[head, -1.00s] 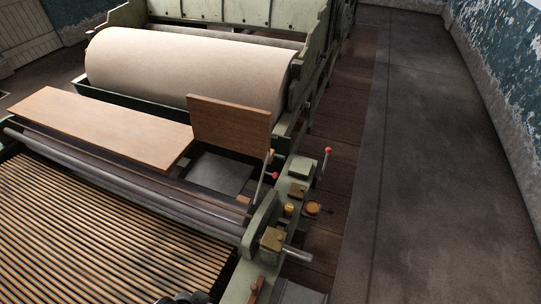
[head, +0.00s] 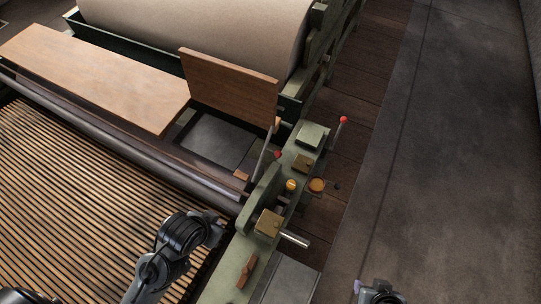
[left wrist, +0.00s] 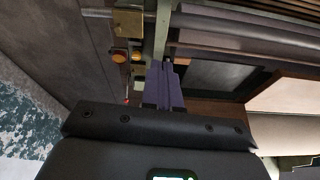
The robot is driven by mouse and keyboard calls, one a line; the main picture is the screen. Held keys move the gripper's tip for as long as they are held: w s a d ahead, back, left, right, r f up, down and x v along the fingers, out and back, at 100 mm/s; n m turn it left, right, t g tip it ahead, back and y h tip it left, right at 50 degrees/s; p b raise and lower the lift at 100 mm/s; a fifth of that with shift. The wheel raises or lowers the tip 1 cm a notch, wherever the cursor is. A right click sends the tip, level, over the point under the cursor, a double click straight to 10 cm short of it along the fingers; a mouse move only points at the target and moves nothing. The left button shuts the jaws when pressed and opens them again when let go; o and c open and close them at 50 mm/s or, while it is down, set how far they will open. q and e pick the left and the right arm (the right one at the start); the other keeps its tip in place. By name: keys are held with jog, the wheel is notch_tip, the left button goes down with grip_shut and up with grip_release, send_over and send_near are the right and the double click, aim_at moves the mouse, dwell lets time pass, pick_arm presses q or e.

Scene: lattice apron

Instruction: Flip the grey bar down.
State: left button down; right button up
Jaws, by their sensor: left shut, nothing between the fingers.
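A thin grey bar (head: 262,160) stands up at a tilt beside the green side frame (head: 240,262), near the open wooden flap (head: 228,85). A red knob (head: 278,154) shows close to its upper part. My left gripper (head: 216,232) is over the slatted lattice, left of the side frame and nearer to me than the bar, apart from it. In the left wrist view its two purple-grey fingers (left wrist: 167,68) are shut and empty; the bar is not clearly made out there. My right gripper (head: 378,292) is partly in view at the bottom edge; its jaw state is unclear.
A second red-knobbed lever (head: 343,120), brass blocks (head: 268,223), an orange cup (head: 317,185) and a silver rod (head: 294,239) stand by the side frame. A wooden board (head: 95,75) and large paper-coloured roll (head: 200,25) lie beyond. Right floor is clear.

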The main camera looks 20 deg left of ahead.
pick_arm(q)
jog(key=shift+f, duration=0.1)
jog(key=w+a+f+n+t+h+b, duration=0.1)
jog(key=w+f+n+t+h+b, duration=0.1)
jog(key=w+f+n+t+b, duration=0.2)
jog(key=w+a+f+n+t+h+b, duration=0.2)
jog(key=w+f+n+t+b, duration=0.3)
jog(key=w+f+n+b, duration=0.5)
jog(key=w+n+h+b, duration=0.1)
jog(key=w+n+b, duration=0.1)
jog(key=w, duration=0.6)
jog(key=shift+f+t+h+b, duration=0.3)
jog(key=shift+f+b, duration=0.05)
jog(key=shift+f, duration=0.05)
jog(key=shift+d, duration=0.1)
jog(key=x, duration=1.4)
jog(key=shift+b, duration=0.4)
